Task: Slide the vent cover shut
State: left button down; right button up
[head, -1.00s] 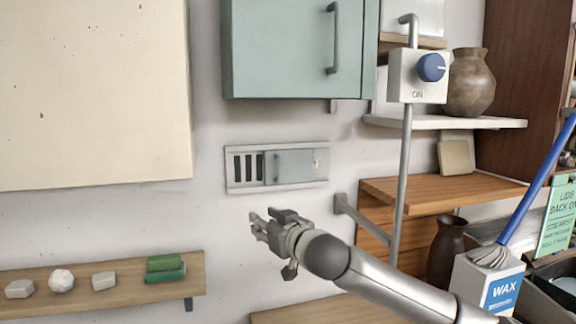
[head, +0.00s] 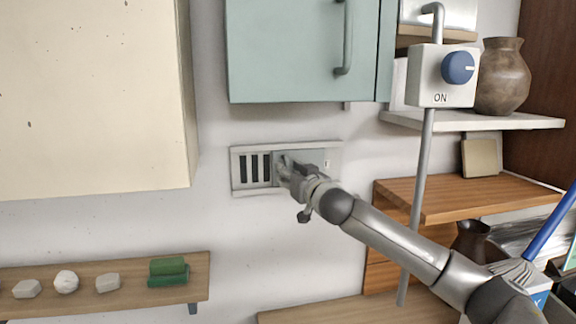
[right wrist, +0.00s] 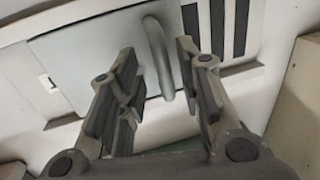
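The vent (head: 240,191) is a pale frame on the wall below the green cabinet. Its dark slots (head: 255,168) show at the left, uncovered. The grey-green sliding cover (head: 315,158) stands to the right of the slots. My right gripper (head: 286,169) is at the cover's left part, hiding its handle in the head view. In the right wrist view the cover (right wrist: 85,58) has a curved grey handle (right wrist: 160,62). My right gripper's fingers (right wrist: 158,80) are open, one on each side of the handle, with gaps visible. My left gripper is not in view.
The green cabinet (head: 295,50) hangs above the vent. A vertical pipe (head: 421,180) with a blue-knobbed switch box (head: 440,76) stands to the right. A wooden shelf (head: 60,293) with small blocks is at lower left. The wall left of the vent is clear.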

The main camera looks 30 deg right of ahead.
jog(key=shift+w+a+r, duration=0.2)
jog(key=shift+w, duration=0.5)
jog(key=shift+f, duration=0.1)
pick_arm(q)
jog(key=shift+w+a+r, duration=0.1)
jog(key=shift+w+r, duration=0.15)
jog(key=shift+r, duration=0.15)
pick_arm(e)
grip_shut()
